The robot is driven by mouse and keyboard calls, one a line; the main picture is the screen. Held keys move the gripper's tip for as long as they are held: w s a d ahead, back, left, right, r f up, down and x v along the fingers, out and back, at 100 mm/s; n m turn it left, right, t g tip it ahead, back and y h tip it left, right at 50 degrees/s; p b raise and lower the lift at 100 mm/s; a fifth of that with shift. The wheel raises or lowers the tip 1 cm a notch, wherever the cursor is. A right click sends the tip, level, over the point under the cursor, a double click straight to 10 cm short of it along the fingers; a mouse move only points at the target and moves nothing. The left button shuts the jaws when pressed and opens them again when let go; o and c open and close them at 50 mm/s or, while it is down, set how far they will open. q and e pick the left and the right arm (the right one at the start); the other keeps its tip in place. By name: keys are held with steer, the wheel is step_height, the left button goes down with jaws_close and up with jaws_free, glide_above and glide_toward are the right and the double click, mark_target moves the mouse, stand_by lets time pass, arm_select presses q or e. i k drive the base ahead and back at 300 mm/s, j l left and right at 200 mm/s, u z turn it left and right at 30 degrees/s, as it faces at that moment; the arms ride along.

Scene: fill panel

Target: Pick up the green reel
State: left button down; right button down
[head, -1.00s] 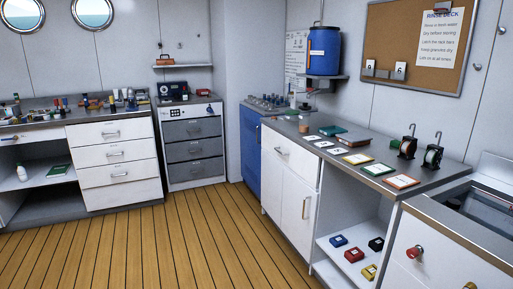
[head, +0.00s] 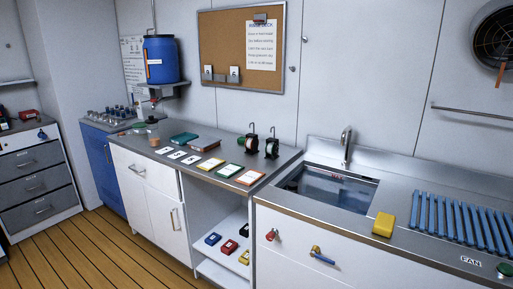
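Two small reels on dark stands with upright hooked rods stand at the back of the grey counter, left of the sink. The left reel (head: 251,144) shows a bit of green at its left edge. The right reel (head: 271,149) stands just beside it and looks dark with a pale face. They are too small to tell for sure which one is the green reel. Neither of my grippers is in view.
Framed cards (head: 249,177), a grey-brown box (head: 205,144) and a teal item (head: 184,138) lie on the counter. The sink (head: 332,188) is right of the reels, with a yellow sponge (head: 383,224) at its front. Wooden floor (head: 120,245) is clear.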

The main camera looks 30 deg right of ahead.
mark_target(271, 149)
steer(key=i+l, duration=0.3)
steer(key=i, duration=0.2)
steer(key=i+l+z, duration=0.1)
steer(key=i+l, duration=0.15)
steer(key=i, duration=0.25)
